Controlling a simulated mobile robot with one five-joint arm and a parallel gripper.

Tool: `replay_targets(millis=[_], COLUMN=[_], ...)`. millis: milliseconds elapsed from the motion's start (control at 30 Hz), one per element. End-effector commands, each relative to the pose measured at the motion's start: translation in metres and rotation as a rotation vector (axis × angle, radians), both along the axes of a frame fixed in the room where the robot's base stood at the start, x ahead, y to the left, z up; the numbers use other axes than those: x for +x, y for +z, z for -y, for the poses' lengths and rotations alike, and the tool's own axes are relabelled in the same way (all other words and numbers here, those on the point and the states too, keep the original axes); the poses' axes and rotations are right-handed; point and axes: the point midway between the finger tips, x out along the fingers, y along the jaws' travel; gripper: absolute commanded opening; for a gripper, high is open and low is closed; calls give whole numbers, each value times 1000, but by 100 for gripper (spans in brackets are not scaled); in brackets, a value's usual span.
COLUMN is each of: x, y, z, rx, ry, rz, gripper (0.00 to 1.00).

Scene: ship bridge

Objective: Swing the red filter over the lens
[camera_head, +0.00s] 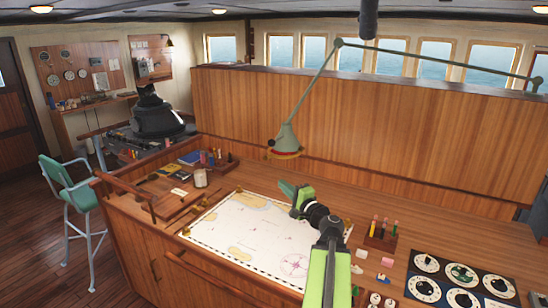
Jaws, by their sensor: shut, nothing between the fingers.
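A green lamp shade (287,136) hangs above the chart table on a long jointed arm. At its lower rim is a thin red-orange edge, which looks like the red filter (286,155). The filter is seen nearly edge-on, and the lens is hidden from this side. My gripper (284,188) is shut and empty.
The chart (240,225) lies flat on the wooden desk. A pen holder (380,237), erasers and a dial panel (458,280) are at right. A tall wooden panel (340,115) stands behind the lamp.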

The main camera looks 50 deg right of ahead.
Motion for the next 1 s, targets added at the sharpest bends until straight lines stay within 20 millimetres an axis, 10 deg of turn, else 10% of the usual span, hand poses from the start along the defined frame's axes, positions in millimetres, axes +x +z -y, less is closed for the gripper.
replay_targets(millis=[333,1000], x=[-28,87], y=[19,38], z=[38,56], rx=[50,49], ry=[-92,-90], rz=[76,75], gripper=[0,0])
